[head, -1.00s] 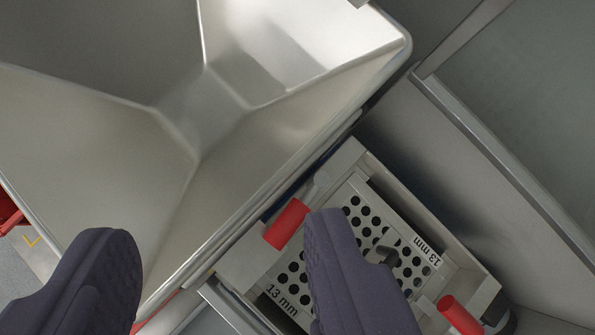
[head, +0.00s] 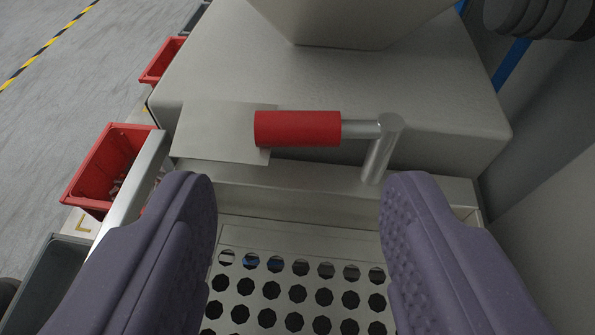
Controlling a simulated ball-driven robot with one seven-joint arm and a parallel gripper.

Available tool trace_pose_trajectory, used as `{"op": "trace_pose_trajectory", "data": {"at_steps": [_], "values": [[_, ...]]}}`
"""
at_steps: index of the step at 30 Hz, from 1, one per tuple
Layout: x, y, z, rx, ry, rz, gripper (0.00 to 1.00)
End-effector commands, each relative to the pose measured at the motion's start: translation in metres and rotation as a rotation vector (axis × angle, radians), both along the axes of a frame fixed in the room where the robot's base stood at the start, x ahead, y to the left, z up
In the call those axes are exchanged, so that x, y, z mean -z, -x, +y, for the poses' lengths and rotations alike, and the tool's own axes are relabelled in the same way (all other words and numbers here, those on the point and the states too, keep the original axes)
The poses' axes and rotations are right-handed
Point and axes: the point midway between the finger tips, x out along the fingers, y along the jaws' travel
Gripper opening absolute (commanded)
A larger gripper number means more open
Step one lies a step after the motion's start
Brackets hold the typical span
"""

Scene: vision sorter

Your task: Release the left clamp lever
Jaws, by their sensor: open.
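A clamp lever with a red grip (head: 298,128) and a metal arm shows in the upper middle of the head view. Its grip lies level across the picture, and its bent arm goes down at the right to the frame. My gripper (head: 298,190) is open and empty, with one dark finger on each side. The fingertips are below the lever in the picture, apart from it. A perforated plate (head: 290,255) with dark round holes shows between the fingers. Only one lever is in view; I cannot tell from this frame alone whether it is the left one.
A grey metal housing (head: 440,100) with the bottom of a hopper (head: 350,22) stands behind the lever. Red bins (head: 105,165) stand at the left, one holding small parts. A wall panel (head: 545,215) bounds the right. Open floor (head: 60,100) lies at the upper left.

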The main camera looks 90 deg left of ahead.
Motion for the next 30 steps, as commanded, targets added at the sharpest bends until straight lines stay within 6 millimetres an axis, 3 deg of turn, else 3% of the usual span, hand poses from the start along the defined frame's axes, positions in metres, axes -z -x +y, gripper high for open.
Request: {"op": "trace_pose_trajectory", "data": {"at_steps": [12, 22, 27, 28, 30], "values": [[0.025, -0.004, 0.06, -0.001, 0.002, 0.003, 0.55], [0.027, -0.005, 0.066, 0.002, 0.004, 0.002, 0.55], [0.027, -0.005, 0.066, 0.002, 0.004, 0.002, 0.19], [0.027, -0.005, 0.066, 0.002, 0.004, 0.002, 0.14], [0.027, -0.005, 0.066, 0.004, 0.004, 0.002, 0.14]]}}
